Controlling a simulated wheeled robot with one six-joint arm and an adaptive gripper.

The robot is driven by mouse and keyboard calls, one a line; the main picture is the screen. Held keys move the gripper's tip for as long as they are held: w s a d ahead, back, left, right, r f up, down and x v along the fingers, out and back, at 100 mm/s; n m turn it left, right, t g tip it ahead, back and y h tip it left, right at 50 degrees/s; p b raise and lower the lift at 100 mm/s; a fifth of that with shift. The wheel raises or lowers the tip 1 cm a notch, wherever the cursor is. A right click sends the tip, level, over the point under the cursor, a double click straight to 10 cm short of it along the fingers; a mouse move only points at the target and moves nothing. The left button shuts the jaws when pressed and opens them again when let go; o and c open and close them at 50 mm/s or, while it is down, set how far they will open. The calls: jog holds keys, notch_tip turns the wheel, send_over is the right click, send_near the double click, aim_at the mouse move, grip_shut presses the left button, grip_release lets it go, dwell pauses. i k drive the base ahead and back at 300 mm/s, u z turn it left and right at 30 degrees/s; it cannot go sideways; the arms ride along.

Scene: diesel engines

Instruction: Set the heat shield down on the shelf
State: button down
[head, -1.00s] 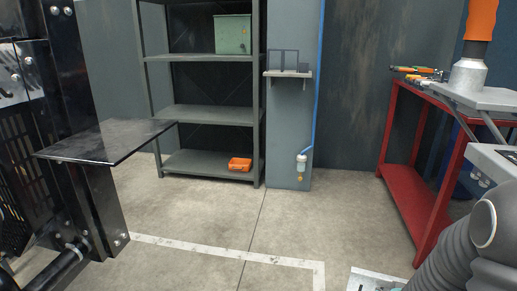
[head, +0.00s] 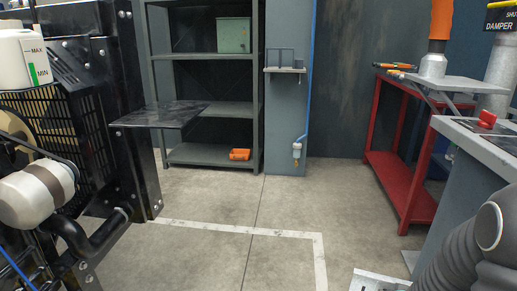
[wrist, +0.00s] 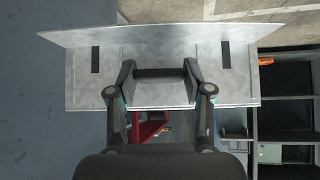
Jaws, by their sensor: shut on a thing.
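The heat shield (wrist: 80,75) is a wide grey metal sheet with a bent edge and two dark slots. It spans most of the wrist view. My gripper (wrist: 160,80) is shut on it, with a dark bar showing between the fingers. A grey shelf rack (head: 212,110) with several levels stands at the back wall. A small bracket shelf (head: 285,70) is on the column beside it. A flat black ledge (head: 160,115) juts from the engine frame at left. I cannot tell which is the task's shelf.
A green box (head: 233,36) and an orange case (head: 239,154) sit on the rack. The engine (head: 70,130) fills the left. A red table (head: 400,180) and a grey bench (head: 470,150) stand at right. The floor (head: 205,200) between is clear.

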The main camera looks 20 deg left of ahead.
aim_at(166, 111)
jog(key=k, duration=0.3)
jog(key=u, duration=0.65)
